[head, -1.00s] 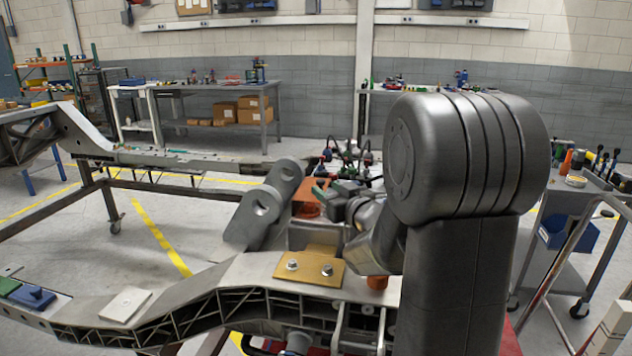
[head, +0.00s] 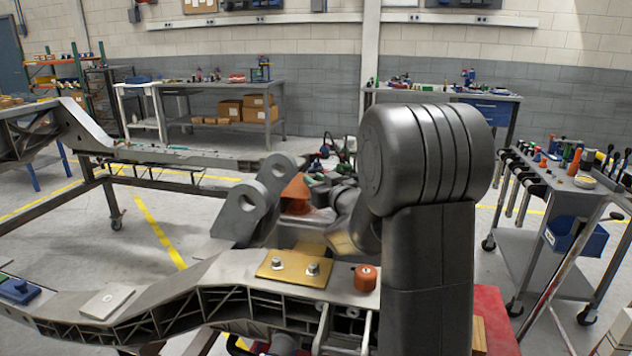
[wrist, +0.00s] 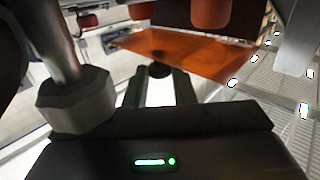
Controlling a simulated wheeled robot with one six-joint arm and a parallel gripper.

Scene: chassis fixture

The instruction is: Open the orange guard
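The orange guard (head: 297,190) shows in the head view as a small orange patch beyond the grey lugged bracket, partly hidden by my arm. In the wrist view the guard (wrist: 195,55) is a flat, tilted orange panel just beyond my fingertips. My gripper (wrist: 160,80) has its two dark fingers apart, with a visible gap between them. A small dark round knob (wrist: 160,70) shows between the fingertips, under the panel's near edge. I cannot tell whether the fingers touch it.
The grey lugged bracket (head: 255,205) and a gold plate with two bolts (head: 293,267) are on the chassis rail (head: 200,290). An orange cap (head: 365,279) sits beside the plate. A tool cart (head: 535,190) stands at right. A grey post (wrist: 75,95) is close left of my gripper.

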